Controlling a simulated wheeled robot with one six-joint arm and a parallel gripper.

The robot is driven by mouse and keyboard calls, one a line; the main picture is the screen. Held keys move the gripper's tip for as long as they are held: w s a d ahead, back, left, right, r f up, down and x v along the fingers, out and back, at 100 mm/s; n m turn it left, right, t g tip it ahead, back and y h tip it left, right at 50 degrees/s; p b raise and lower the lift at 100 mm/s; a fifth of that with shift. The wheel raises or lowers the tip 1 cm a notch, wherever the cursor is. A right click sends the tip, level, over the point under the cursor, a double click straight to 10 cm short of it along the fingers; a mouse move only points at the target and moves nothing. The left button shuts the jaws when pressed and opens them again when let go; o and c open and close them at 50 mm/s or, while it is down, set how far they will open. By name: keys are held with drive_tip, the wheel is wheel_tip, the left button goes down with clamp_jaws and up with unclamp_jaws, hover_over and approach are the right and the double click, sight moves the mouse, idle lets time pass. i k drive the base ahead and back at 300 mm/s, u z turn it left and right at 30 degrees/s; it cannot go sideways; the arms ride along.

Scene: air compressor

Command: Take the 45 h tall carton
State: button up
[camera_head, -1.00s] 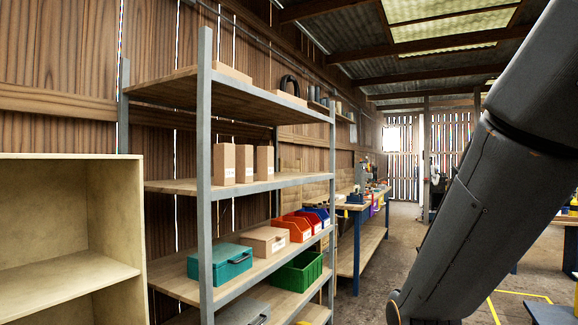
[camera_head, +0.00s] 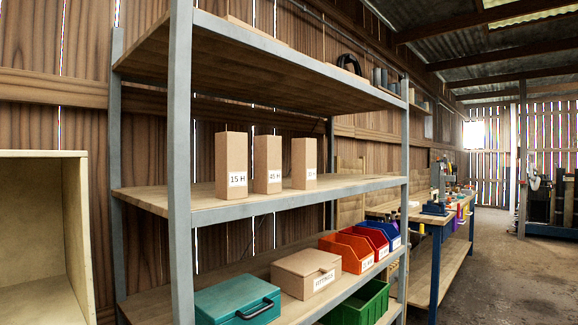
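Three tall brown cartons stand upright in a row on the middle board of the metal shelf rack (camera_head: 178,140). The 45 h tall carton (camera_head: 267,158) is the middle one, with a white label that reads 45 H. The 15 H carton (camera_head: 231,160) stands to its left. A third carton (camera_head: 304,158) stands to its right, and its label is too small to read surely. Narrow gaps separate the three. My gripper is not in view.
Below stand a teal case (camera_head: 237,302), a brown fittings box (camera_head: 307,272), red and blue bins (camera_head: 346,250) and a green crate (camera_head: 363,304). A pale cabinet (camera_head: 75,235) is at left. A blue-legged workbench (camera_head: 436,245) stands beyond the rack. The floor at right (camera_head: 510,270) is clear.

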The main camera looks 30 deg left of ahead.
sight(266, 149)
drive_tip(key=u, duration=0.35)
drive_tip(key=i, duration=0.85)
drive_tip(key=u, duration=0.55)
